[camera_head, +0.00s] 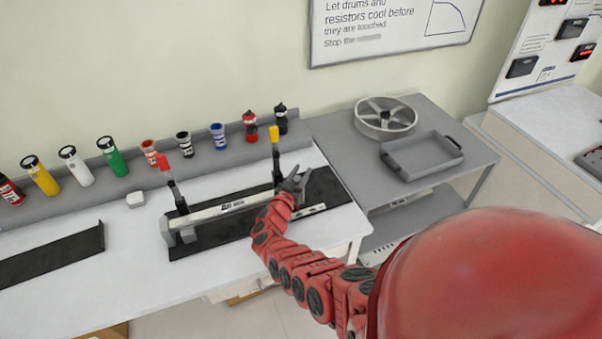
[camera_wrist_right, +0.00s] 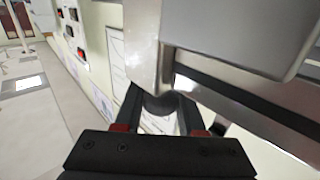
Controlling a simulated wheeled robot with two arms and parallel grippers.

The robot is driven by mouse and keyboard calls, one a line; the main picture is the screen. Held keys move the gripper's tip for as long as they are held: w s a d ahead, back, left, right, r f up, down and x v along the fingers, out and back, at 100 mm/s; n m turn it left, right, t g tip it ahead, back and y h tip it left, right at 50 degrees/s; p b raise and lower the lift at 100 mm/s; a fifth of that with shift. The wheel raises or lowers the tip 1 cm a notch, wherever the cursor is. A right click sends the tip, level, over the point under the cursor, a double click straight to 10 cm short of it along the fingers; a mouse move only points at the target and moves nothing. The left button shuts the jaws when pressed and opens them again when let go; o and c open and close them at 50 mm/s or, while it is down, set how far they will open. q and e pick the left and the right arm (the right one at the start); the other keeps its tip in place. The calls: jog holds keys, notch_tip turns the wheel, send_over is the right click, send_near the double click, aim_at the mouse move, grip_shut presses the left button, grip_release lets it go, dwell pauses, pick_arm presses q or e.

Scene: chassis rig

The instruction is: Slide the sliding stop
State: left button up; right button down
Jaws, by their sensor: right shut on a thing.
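The rig is a long pale bar (camera_head: 235,203) with dark lettering, mounted on a black base (camera_head: 205,238) on the white bench. My right gripper (camera_head: 293,184) is at the right end of the bar, with the red arm reaching in from the lower right. In the right wrist view, its fingers (camera_wrist_right: 160,112) are shut on a small rounded grey part (camera_wrist_right: 158,103), which I take to be the sliding stop, beneath a metal block (camera_wrist_right: 235,30). In the head view the gripper hides most of this part. My left gripper is in neither view.
A red-tipped upright clamp (camera_head: 162,163) and a yellow-tipped one (camera_head: 274,136) stand along the rig. Several bottles line the grey ledge behind. A grey side table (camera_head: 340,128) at right holds a spoked wheel (camera_head: 385,115) and a tray (camera_head: 422,158). A black strip (camera_head: 50,257) lies at left.

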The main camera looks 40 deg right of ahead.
jog(key=s+d, duration=0.1)
jog(key=d, duration=0.6)
jog(key=shift+s+r+p, duration=0.15)
jog(key=shift+s+p, duration=0.15)
jog(key=shift+p, duration=0.15)
jog(key=c, duration=0.8)
grip_release()
jog(key=shift+o, duration=1.4)
jog(key=shift+d, duration=0.15)
